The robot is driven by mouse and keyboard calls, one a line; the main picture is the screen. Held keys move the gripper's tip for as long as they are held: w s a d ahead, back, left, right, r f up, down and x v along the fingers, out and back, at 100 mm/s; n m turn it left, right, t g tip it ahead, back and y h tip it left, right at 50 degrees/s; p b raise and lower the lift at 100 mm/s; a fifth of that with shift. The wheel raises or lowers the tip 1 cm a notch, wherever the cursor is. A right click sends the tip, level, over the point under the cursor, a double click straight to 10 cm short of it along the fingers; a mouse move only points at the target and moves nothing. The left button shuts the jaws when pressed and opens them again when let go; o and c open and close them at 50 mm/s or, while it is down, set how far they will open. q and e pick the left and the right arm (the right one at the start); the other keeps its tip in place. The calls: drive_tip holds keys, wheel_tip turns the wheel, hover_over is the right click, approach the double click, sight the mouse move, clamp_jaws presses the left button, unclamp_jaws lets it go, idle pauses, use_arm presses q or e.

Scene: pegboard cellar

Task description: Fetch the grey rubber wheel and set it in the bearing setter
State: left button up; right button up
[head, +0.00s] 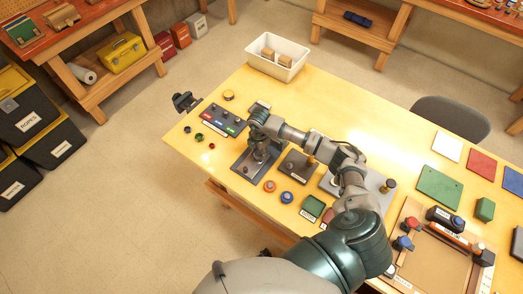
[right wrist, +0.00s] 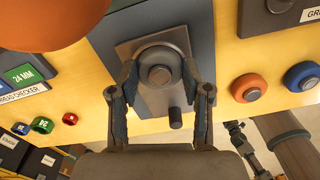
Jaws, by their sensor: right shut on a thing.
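The grey rubber wheel (right wrist: 160,54) is between the two fingers of my right gripper (right wrist: 160,82) in the right wrist view. The fingers press on its opposite sides, and a round dark hub or post shows in its middle. It is over the grey plate of the bearing setter (right wrist: 138,47), whose short peg stands beside it; I cannot tell whether it rests on the plate. In the head view my right gripper (head: 260,151) is over the bearing setter (head: 243,167) and mostly hides the wheel. A small dark shape low in the head view may be my left gripper (head: 267,254); its fingers are unclear.
An orange wheel (head: 269,186) and a blue wheel (head: 287,197) lie right of the setter. The thread checker (head: 222,120) and several small coloured rings are to its left. A white bin (head: 300,67) stands at the back. The table's front edge is close by.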

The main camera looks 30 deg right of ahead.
drive_tip(key=shift+a+r, duration=0.1)
drive_tip(key=shift+a, duration=0.6)
drive_tip(key=shift+d, duration=0.15)
drive_tip(key=shift+a, duration=0.25)
drive_tip(key=o, duration=1.1)
drive_tip(key=shift+a, duration=0.15)
drive_tip(key=shift+o, duration=0.5)
drive_tip(key=o, duration=0.4)
drive_tip(key=shift+d, duration=0.2)
use_arm(q)
drive_tip(key=shift+a+r, duration=0.15)
drive_tip(key=shift+a, duration=0.35)
use_arm(e)
drive_tip(key=shift+d, duration=0.1)
